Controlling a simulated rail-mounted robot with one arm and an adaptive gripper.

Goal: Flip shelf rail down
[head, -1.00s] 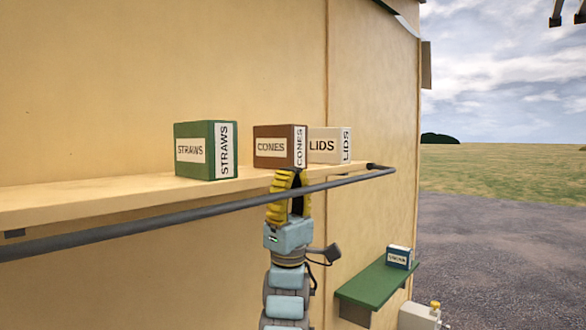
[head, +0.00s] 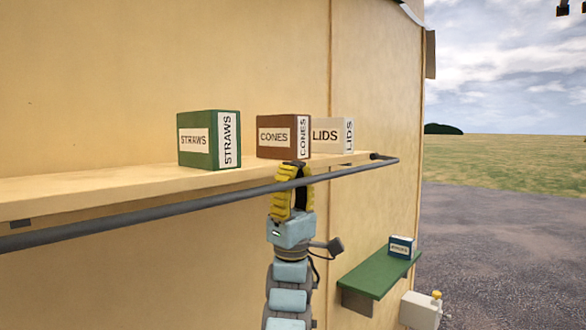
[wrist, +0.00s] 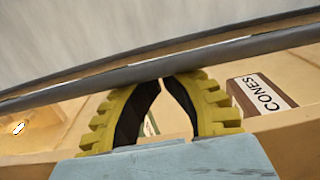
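The shelf rail (head: 150,217) is a long grey bar. It runs in front of the wooden shelf's (head: 110,185) front edge, turning back to the wall at its right end. It also crosses the wrist view (wrist: 75,90). My gripper (head: 293,167) has yellow ribbed fingers and points upward at the rail, right of the middle. In the wrist view, the fingertips (wrist: 165,78) come together at the rail's lower edge, with a narrow gap lower between the dark pads. The fingers appear shut, with the rail running across them. The exact contact is hard to see.
Green STRAWS (head: 195,140), brown CONES (head: 273,136) and pale LIDS (head: 324,134) boxes stand on the shelf close above my gripper. A lower green shelf (head: 372,278) with a small blue box (head: 402,246) is at right. Open ground lies beyond the wall.

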